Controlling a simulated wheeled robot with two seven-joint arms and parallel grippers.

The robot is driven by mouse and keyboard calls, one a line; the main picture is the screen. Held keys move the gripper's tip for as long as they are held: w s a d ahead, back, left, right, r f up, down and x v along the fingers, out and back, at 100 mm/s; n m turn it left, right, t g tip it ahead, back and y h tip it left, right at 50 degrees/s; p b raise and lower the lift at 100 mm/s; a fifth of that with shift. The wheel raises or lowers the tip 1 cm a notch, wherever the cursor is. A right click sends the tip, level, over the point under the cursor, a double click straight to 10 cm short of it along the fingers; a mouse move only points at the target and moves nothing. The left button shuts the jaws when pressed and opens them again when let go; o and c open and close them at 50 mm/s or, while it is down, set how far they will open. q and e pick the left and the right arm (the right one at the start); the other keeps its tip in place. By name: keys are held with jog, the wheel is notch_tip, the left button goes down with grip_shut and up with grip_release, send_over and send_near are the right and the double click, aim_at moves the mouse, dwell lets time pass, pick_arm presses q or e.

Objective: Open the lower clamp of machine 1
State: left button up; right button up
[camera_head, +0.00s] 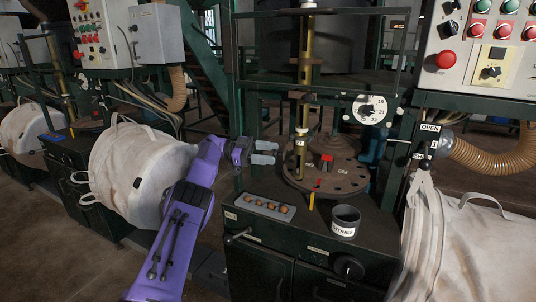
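My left gripper (265,153) is at the end of my purple arm, over the left rear part of the green cabinet top. Its two pale fingers are apart with nothing between them. It is left of the round brown turntable (345,178) and touches nothing that I can see. A label reading OPEN (430,128) sits at the right, beside a small clamp-like fitting (428,158) with a dark handle above the right white bulk bag (465,245). I cannot tell whether this fitting is the lower clamp, or which machine is number 1. My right gripper is not in view.
The cabinet top carries a grey tray (264,207) of round pieces and a dark cup (345,221) labelled STONES. A brass column (303,90) rises behind. A control panel (490,50) and a ribbed hose (490,160) are at right. Another white bag (130,165) hangs at left.

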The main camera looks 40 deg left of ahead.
pick_arm(q)
jog(key=s+d+r+b, duration=0.6)
jog(key=s+d+r, duration=0.3)
jog(key=r, duration=0.4)
jog(key=shift+s+d+b, duration=0.2)
jog(key=shift+s+b, duration=0.2)
jog(key=shift+s, duration=0.25)
jog(key=shift+c, duration=0.3)
